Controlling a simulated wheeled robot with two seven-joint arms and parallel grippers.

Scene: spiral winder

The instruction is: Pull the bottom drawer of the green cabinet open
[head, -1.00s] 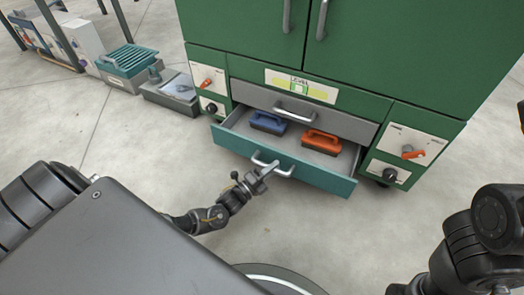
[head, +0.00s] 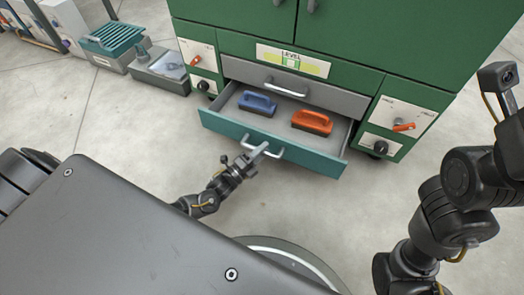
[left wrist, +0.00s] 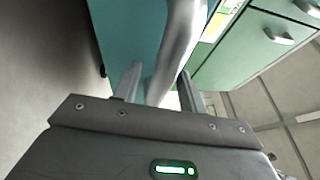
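The green cabinet (head: 350,55) stands ahead in the head view. Its bottom drawer (head: 285,146) has a teal front and is pulled well out, showing its grey inside. A blue-handled brush (head: 257,103) and an orange-handled brush (head: 312,122) lie in it. My left gripper (head: 259,151) is at the drawer's silver handle (head: 276,155).
A shut grey drawer (head: 345,99) sits above the open one. Switch panels with orange and black knobs (head: 402,127) flank the drawers. Grey boxes and a teal slatted crate (head: 113,40) stand at the far left. The floor before the drawer is clear.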

